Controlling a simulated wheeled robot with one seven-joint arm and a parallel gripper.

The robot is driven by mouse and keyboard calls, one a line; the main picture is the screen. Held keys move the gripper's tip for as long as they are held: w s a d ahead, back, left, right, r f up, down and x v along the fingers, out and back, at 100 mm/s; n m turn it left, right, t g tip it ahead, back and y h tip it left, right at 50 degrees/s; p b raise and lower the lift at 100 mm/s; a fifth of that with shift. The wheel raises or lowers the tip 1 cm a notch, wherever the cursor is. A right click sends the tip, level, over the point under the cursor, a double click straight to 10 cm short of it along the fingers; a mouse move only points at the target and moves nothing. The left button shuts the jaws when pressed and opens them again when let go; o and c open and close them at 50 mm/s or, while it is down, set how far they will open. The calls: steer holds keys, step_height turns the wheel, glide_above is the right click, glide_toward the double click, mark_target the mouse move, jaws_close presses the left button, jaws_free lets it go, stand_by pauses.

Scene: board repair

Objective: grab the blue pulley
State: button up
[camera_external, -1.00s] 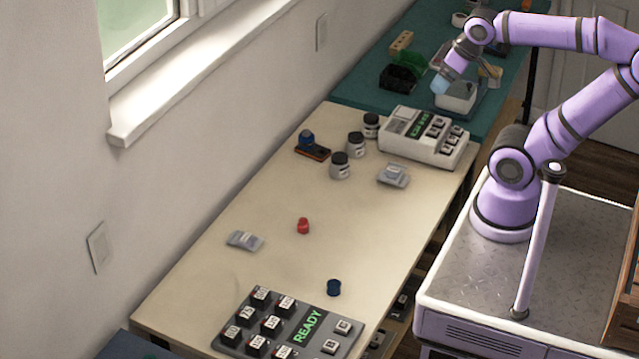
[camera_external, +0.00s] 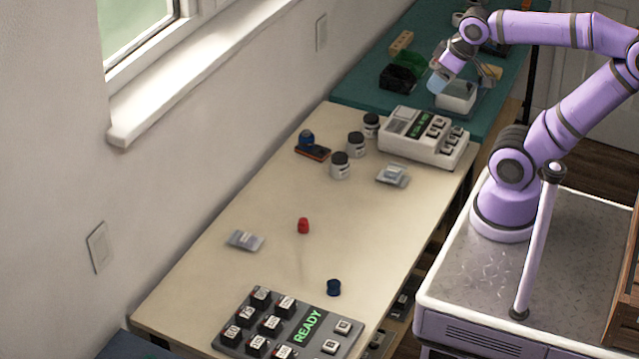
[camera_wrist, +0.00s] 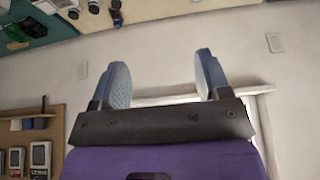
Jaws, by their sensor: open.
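The small dark blue pulley (camera_external: 334,288) sits on the pale bench top, near its front end and just beyond the keypad panel. I cannot make it out in the wrist view. My gripper (camera_external: 437,84) is far from it, raised near the teal bench at the back. In the wrist view my gripper (camera_wrist: 160,78) has its two blue-grey fingers wide apart with nothing between them.
A red piece (camera_external: 303,226) and a grey packet (camera_external: 245,240) lie left of the pulley. The READY keypad panel (camera_external: 290,325) is close in front. Farther back stand several jars (camera_external: 340,166), a blue-topped part (camera_external: 307,140) and a white keyed machine (camera_external: 424,137).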

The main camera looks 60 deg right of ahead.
steer(key=w+a+f+n+g+y, duration=0.1)
steer(key=w+a+f, duration=0.25)
steer(key=w, duration=0.25)
steer(key=w+a+f+g, duration=0.1)
steer(key=w+a+f, duration=0.1)
steer(key=w+f, duration=0.25)
steer(key=n+g+h, duration=0.1)
steer(key=n+g, duration=0.1)
steer(key=g, duration=0.1)
glide_above(334, 284)
step_height(334, 284, down, 35)
steer(key=f, duration=0.5)
steer(key=shift+s, duration=0.2)
steer(key=shift+w+f, duration=0.2)
steer(key=shift+f, duration=2.6)
steer(key=c, duration=1)
